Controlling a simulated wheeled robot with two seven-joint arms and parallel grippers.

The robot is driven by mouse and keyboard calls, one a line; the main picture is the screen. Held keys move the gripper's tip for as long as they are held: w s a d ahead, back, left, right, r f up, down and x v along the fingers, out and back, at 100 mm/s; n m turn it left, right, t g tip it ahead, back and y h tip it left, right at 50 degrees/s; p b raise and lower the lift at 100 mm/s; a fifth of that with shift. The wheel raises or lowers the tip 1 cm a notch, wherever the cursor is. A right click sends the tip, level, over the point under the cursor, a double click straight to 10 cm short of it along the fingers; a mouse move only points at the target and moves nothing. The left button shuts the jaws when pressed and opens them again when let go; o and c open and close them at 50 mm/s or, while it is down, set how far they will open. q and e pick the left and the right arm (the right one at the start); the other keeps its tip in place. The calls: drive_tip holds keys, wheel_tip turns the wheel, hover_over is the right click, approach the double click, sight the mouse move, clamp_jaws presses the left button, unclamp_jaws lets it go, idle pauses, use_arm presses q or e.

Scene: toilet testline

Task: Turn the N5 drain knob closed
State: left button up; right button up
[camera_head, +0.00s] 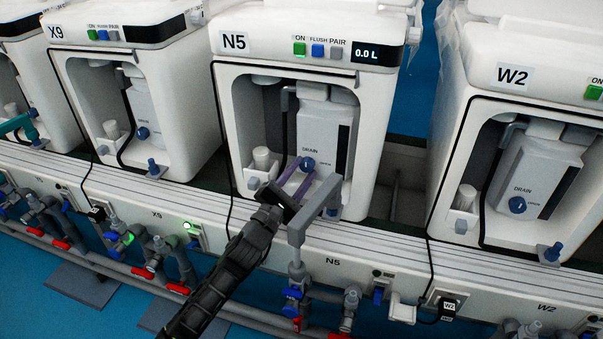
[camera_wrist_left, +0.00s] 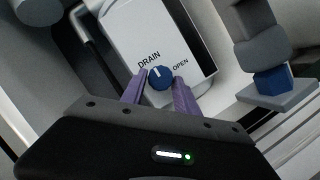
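The N5 drain knob (camera_head: 308,164) is a small round blue knob on the grey tank inside the N5 unit (camera_head: 230,75). In the left wrist view the knob (camera_wrist_left: 160,77) shows a short white mark pointing up and slightly left, toward the word DRAIN. The word OPEN is to its right. My left gripper (camera_head: 300,172) reaches in from below. Its purple fingers (camera_wrist_left: 160,80) stand on either side of the knob, with a narrow gap at the tips; contact is hard to tell. My right gripper is not in view.
The X9 unit (camera_head: 125,70) stands left and the W2 unit (camera_head: 510,75) right, with similar knobs. A white rail (camera_head: 370,245) with pipes and valves runs along the front.

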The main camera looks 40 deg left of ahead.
use_arm(q)
drive_tip(key=o, duration=0.4)
drive_tip(key=shift+s+f, duration=0.2)
drive_tip(key=shift+s, duration=0.45)
drive_tip(key=v, duration=0.6)
drive_tip(key=shift+s, duration=0.2)
drive_tip(key=shift+d, duration=0.15)
